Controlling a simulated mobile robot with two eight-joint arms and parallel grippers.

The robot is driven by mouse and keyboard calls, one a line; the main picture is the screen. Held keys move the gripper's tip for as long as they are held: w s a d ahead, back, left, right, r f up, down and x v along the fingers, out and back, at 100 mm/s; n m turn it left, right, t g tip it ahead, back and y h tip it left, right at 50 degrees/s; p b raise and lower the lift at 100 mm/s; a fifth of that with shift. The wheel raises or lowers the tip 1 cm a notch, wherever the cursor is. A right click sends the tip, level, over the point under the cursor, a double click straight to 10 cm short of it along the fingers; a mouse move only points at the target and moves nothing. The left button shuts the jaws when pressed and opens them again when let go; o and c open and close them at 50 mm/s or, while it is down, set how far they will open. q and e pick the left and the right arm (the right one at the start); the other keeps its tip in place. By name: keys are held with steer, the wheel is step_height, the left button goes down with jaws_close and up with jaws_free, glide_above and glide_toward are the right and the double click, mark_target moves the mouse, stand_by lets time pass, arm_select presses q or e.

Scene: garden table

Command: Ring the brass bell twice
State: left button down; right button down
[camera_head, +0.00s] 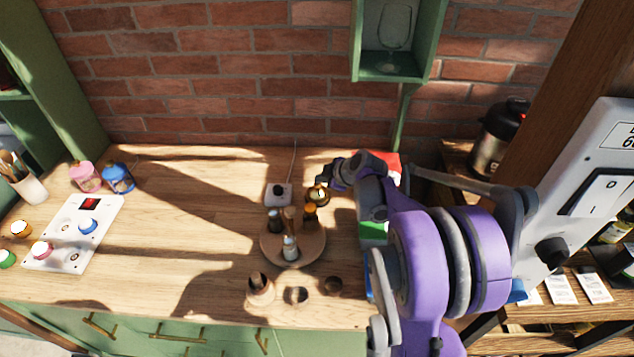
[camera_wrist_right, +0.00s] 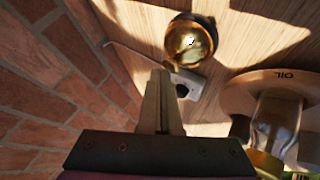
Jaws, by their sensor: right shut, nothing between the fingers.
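The brass bell (camera_head: 317,196) is a small shiny dome on the wooden counter, behind the round wooden tray. In the right wrist view the bell (camera_wrist_right: 190,42) sits just beyond my fingertips, on a dark base. My right gripper (camera_head: 323,183) is shut and empty, close to the bell at its back side in the head view. In the right wrist view its closed fingers (camera_wrist_right: 160,76) point toward the bell, with a small gap showing in the picture; whether they touch it I cannot tell. My left gripper is not in view.
A white socket box (camera_head: 279,194) with a cord stands left of the bell. The round wooden tray (camera_head: 266,252) holds several bottles in front of it. A white knob panel (camera_head: 75,225) and pink and blue jars (camera_head: 118,178) are at left. The brick wall (camera_head: 200,90) is behind.

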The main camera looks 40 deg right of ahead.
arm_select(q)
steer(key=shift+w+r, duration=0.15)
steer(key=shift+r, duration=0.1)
arm_select(e)
steer(key=shift+w+r, duration=0.1)
steer(key=shift+r, duration=0.25)
